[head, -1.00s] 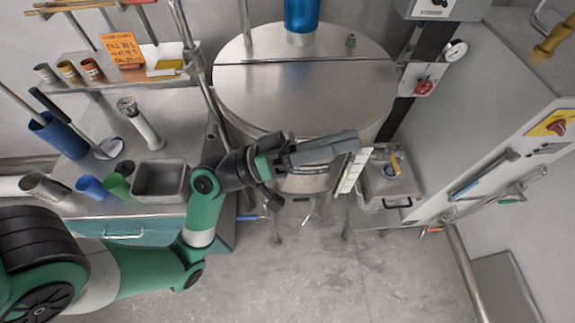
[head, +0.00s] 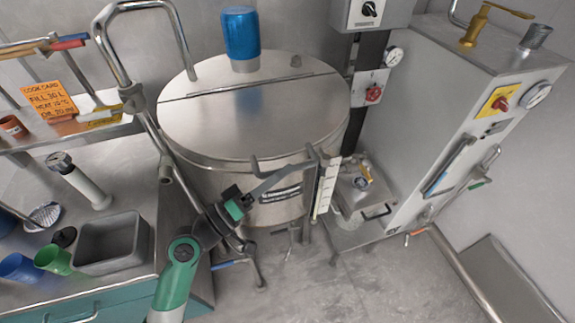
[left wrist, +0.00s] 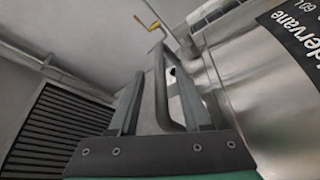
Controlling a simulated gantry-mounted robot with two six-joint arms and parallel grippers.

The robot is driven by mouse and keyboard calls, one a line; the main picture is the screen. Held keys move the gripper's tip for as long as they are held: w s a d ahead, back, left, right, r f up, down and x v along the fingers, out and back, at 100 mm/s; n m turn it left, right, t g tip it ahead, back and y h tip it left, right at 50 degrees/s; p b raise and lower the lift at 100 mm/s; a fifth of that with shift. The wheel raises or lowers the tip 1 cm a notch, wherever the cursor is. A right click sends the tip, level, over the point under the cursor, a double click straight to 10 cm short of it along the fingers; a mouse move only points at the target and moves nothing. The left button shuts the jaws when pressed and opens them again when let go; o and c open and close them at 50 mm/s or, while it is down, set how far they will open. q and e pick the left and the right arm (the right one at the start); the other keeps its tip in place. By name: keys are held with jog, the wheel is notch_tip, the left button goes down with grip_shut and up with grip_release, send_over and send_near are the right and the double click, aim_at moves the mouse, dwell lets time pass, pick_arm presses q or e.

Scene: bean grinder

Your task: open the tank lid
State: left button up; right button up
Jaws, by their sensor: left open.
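The steel tank (head: 205,185) stands at the centre of the head view, with a round, flat lid (head: 235,125) lying closed on top. A grey handle (head: 275,162) sticks out from the lid's front edge. My left gripper (head: 295,172) is at this handle, in front of the tank, partly overlapping it in the head view. In the left wrist view, the handle bar (left wrist: 163,85) stands between the two open fingers of my left gripper (left wrist: 160,100). I cannot tell whether a finger touches it. The tank's side fills the right of that view. My right gripper does not show.
A blue cylinder (head: 241,35) stands on the lid's rear part. A bent steel pipe (head: 145,8) rises left of the tank. A pale gauge strip (head: 325,187) is close right of my gripper. A counter with a grey bin (head: 112,243) is at left, a grey cabinet (head: 420,120) at right.

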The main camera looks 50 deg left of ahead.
pick_arm(q)
jog(key=shift+x, duration=1.25)
grip_shut()
dwell(0.4)
